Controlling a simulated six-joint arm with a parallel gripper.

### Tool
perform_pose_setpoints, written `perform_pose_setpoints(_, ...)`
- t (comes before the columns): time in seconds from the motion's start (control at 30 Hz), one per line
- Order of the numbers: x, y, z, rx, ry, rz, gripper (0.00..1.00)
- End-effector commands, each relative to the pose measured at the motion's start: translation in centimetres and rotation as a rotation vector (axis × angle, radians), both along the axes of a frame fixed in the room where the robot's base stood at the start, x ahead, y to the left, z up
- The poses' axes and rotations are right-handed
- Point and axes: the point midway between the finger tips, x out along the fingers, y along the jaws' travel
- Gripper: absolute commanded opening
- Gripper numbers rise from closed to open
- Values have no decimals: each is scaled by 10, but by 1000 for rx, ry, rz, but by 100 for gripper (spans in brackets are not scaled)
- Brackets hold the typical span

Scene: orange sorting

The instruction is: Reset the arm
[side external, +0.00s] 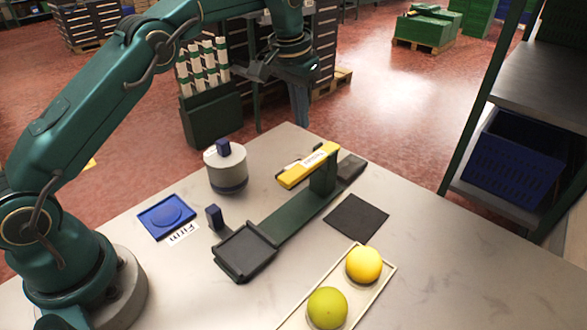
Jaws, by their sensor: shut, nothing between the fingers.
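My gripper (300,112) hangs at the top middle, high up beyond the far edge of the table. Its fingers look shut together and hold nothing. A yellow-orange fruit (364,264) and a green fruit (327,308) sit in a pale shallow tray (384,284) at the front. A blue square plate (155,228) with a round centre lies at the left, beside a "Firm" label (184,234). A dark green device (290,222) with a black pan (246,252) and a yellow labelled bar (309,165) stands in the middle, well apart from my gripper.
A grey cylinder (226,172) with a blue knob stands behind the blue plate. A flat black square (356,219) lies right of the device. The table's right side (470,275) is clear. A shelf with a blue crate (516,160) stands at the right.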

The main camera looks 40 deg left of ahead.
Motion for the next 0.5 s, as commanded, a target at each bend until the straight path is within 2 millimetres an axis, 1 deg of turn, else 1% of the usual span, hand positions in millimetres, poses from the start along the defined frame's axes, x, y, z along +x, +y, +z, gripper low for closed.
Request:
perform_pose_setpoints(0.03, 0, -1, 18, 1, -35, -2, 0)
perform_pose_setpoints(0.13, -11, -3, 52, 3, -83, -6, 0)
perform_pose_setpoints(0.2, -22, -4, 75, 4, -113, -8, 0)
perform_pose_setpoints(0.3, -42, -6, 100, 5, -152, -11, 0)
perform_pose_setpoints(0.4, -65, -8, 120, 6, -187, -11, 0)
perform_pose_setpoints(0.5, -90, -10, 134, 6, -220, -12, 0)
